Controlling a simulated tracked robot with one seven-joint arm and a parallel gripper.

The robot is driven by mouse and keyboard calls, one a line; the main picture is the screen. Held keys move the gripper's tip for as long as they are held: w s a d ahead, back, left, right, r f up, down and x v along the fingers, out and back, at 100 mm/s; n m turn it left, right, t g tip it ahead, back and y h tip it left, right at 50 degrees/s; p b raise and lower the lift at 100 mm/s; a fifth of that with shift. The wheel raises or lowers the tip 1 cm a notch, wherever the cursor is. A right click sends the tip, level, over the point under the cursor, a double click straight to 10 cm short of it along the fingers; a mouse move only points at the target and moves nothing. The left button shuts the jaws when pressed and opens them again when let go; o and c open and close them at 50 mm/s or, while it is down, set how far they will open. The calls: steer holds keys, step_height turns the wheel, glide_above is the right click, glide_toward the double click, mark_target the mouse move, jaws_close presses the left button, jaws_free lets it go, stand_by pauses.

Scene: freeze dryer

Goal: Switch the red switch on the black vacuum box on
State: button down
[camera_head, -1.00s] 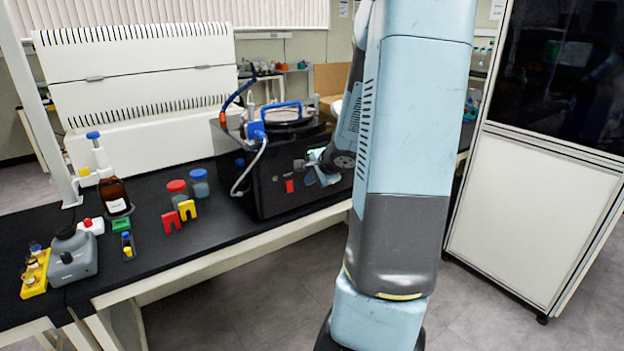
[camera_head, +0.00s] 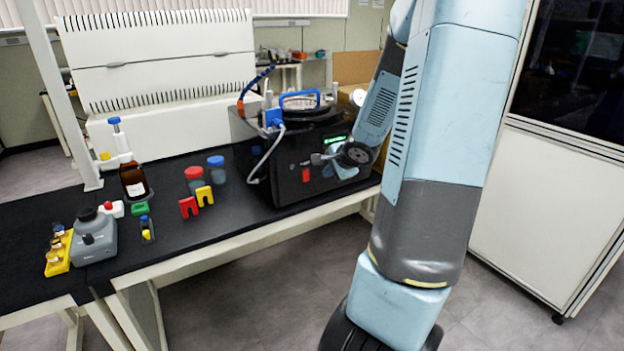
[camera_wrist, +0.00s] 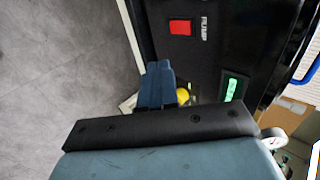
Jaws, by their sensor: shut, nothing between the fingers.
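The black vacuum box (camera_head: 285,180) stands on the dark bench, with its front panel facing the aisle. Its red switch (camera_head: 306,174) is on that panel; in the wrist view the red switch (camera_wrist: 181,27) sits beside the word PUMP. Whether it is on or off I cannot tell. My gripper (camera_head: 316,159) is in front of the panel, close to the switch and slightly above and right of it. In the wrist view the shut fingers (camera_wrist: 158,72) point toward the panel, below the switch in the picture, with nothing held. I cannot tell whether they touch the panel.
A lit green display (camera_wrist: 232,89) is on the panel near a yellow round part (camera_wrist: 183,96). A white hose (camera_head: 265,155) hangs at the box's left. Jars, red and yellow blocks and a brown bottle (camera_head: 132,178) stand left on the bench (camera_head: 225,225). The floor in front is clear.

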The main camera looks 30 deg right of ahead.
mark_target(306, 176)
steer(key=shift+d+f, duration=0.2)
steer(key=shift+f, duration=0.3)
steer(key=shift+s, duration=0.1)
steer(key=shift+s+a+r, duration=0.1)
steer(key=shift+s, duration=0.05)
steer(key=shift+s+a+r+y, duration=0.25)
steer(key=shift+a+r+y, duration=0.05)
steer(key=shift+r, duration=0.3)
steer(key=shift+w+a+f, duration=0.1)
steer(key=shift+w+f, duration=0.05)
steer(key=shift+w+r+x, duration=0.25)
steer(key=shift+x, duration=1.85)
steer(key=shift+w+r+x, duration=0.3)
steer(key=shift+x, duration=1.85)
steer(key=shift+w+r+x, duration=0.25)
steer(key=shift+x, duration=1.85)
